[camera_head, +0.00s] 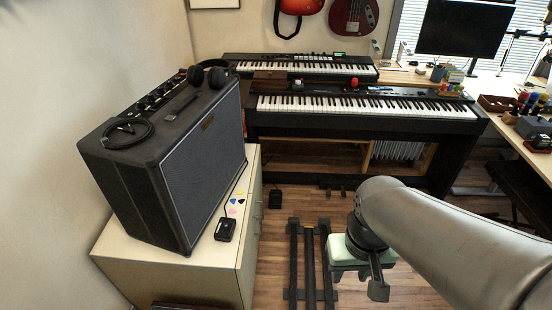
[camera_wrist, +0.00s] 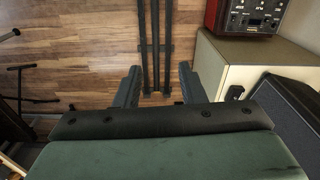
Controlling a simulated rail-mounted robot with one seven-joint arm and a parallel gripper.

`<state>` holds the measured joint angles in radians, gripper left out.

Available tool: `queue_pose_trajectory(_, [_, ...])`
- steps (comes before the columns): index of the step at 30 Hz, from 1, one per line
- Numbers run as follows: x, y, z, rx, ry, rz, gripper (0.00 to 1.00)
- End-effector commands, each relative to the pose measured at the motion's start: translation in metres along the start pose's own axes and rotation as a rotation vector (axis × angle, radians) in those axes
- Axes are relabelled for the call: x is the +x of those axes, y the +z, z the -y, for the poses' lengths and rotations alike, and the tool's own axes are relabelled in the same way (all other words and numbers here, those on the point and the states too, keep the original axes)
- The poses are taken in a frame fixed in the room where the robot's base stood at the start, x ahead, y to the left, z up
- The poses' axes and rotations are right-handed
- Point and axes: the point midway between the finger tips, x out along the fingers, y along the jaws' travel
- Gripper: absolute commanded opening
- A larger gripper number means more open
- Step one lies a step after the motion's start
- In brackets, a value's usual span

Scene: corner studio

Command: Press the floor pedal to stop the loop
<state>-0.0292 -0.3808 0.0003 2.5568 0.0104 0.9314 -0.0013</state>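A small black box (camera_head: 275,199), which looks like the floor pedal, lies on the wooden floor beside the cabinet's far end. It is too small to tell whether it is pressed. My gripper (camera_head: 357,282) hangs over the floor, to the right of the pedal and nearer to the head camera, not touching it. I cannot make out the floor pedal in the wrist view; my gripper's palm covers the lower part.
A cabinet (camera_head: 244,262) at left bears a large amplifier (camera_head: 205,165), headphones, picks and a small black footswitch-like box (camera_head: 226,229), also in the wrist view (camera_wrist: 235,92). Two keyboards (camera_head: 365,104) stand at the back. A desk (camera_head: 515,125) is at right.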

Motion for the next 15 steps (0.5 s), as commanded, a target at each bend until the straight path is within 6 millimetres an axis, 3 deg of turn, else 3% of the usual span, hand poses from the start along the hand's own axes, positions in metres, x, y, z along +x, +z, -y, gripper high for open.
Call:
queue_pose_trajectory(3, [0.0,0.0,0.0,0.0,0.0,0.0,0.34])
queue_pose_trajectory(7, [0.0,0.0,0.0,0.0,0.0,0.0,0.0])
queue_pose_trajectory(15, [0.0,0.0,0.0,0.0,0.0,0.0,0.0])
